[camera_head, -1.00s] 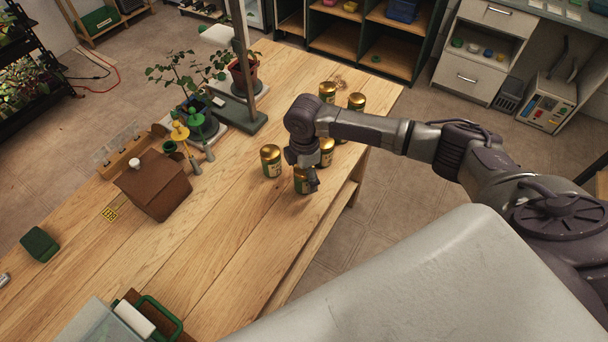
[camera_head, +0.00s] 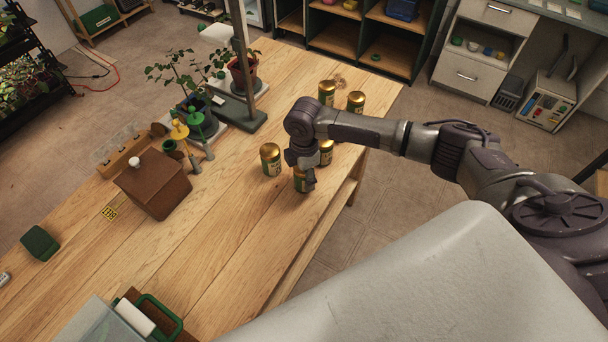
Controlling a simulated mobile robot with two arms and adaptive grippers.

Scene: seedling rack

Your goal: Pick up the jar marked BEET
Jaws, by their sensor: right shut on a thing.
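Several green jars with gold lids stand in a group at the right part of the wooden table (camera_head: 230,210). My right gripper (camera_head: 303,180) points down at the nearest jar (camera_head: 301,186) and is shut on it; the gripper hides part of this jar. Its label is too small to read. Another jar (camera_head: 270,160) stands just left of the gripper. One jar (camera_head: 326,152) is close behind it, partly covered by my arm. Two more jars, one at the back (camera_head: 327,93) and one to its right (camera_head: 356,102), stand beyond my arm. My left gripper is not in view.
A brown box house (camera_head: 153,185), green and yellow figures (camera_head: 190,130) and potted plants (camera_head: 243,72) stand along the far left side. A green block (camera_head: 40,244) lies at left. The table's front middle is clear.

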